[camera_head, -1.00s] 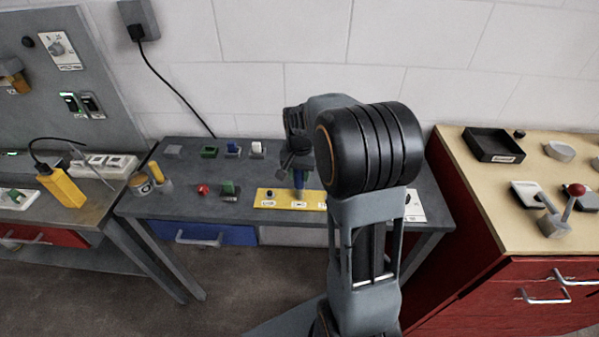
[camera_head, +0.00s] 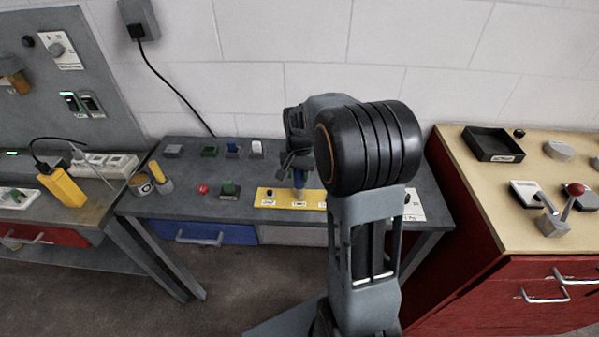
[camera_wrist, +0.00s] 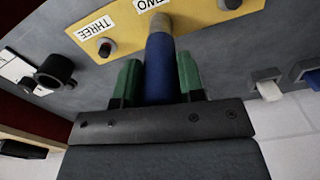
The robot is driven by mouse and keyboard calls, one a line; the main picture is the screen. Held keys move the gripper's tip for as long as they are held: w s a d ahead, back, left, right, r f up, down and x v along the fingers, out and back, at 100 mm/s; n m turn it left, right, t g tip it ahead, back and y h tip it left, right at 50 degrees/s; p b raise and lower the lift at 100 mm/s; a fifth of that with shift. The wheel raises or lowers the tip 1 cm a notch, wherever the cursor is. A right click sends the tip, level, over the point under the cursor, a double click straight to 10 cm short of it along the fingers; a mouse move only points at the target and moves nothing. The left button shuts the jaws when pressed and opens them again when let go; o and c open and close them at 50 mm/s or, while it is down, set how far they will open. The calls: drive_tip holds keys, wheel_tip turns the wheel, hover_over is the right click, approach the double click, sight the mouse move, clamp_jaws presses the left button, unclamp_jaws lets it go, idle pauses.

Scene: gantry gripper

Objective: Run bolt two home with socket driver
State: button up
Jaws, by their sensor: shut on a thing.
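My gripper (camera_wrist: 158,82) is shut on the blue socket driver (camera_wrist: 159,70), whose handle sits between the green fingers in the wrist view. The driver's grey tip (camera_wrist: 158,24) meets the yellow plate (camera_wrist: 190,18) beside the label TWO. Bolt two is hidden under the tip. The bolt at THREE (camera_wrist: 105,49) stands to the left, and another dark bolt (camera_wrist: 232,3) shows at the top edge. In the head view the yellow plate (camera_head: 264,203) lies on the grey bench, with the driver (camera_head: 299,180) upright over its middle, partly hidden by my arm.
A dark round holder (camera_wrist: 55,70) stands near the plate in the wrist view. A tan-topped red cabinet (camera_head: 470,190) stands right.

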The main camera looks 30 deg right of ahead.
idle(0.4)
drive_tip(key=shift+r+p, duration=2.8)
drive_tip(key=shift+r, duration=0.75)
